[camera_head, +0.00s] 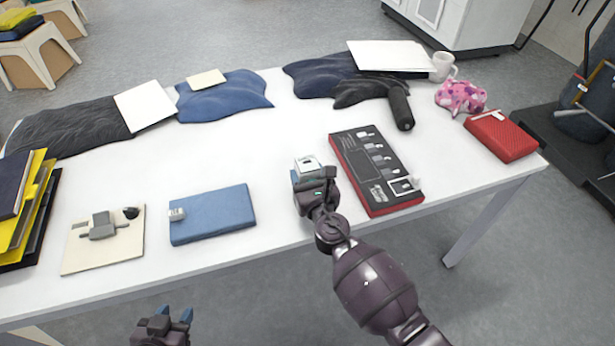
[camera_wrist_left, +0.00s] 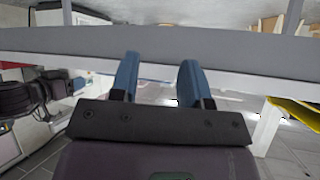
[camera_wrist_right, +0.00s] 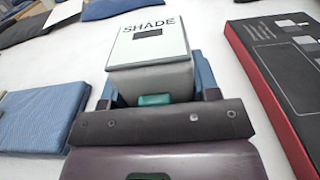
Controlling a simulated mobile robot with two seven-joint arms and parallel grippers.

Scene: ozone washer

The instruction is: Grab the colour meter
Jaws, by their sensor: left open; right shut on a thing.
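The colour meter (camera_head: 308,163) is a small white box near the middle of the table. In the right wrist view the meter (camera_wrist_right: 150,48) shows a pale top marked "SHADE" with a dark window, and a green patch at its near side. My right gripper (camera_head: 313,175) is shut on it, with the blue fingers at its two sides. I cannot tell whether its base touches the table. My left gripper (camera_head: 175,313) is open and empty, in front of the table's front edge; its two blue fingers (camera_wrist_left: 159,68) stand apart in the left wrist view.
A red-edged black board with swatches (camera_head: 375,170) lies just right of the meter. Folded cloths (camera_head: 225,100) line the back. The white table (camera_head: 265,150) is bare between.

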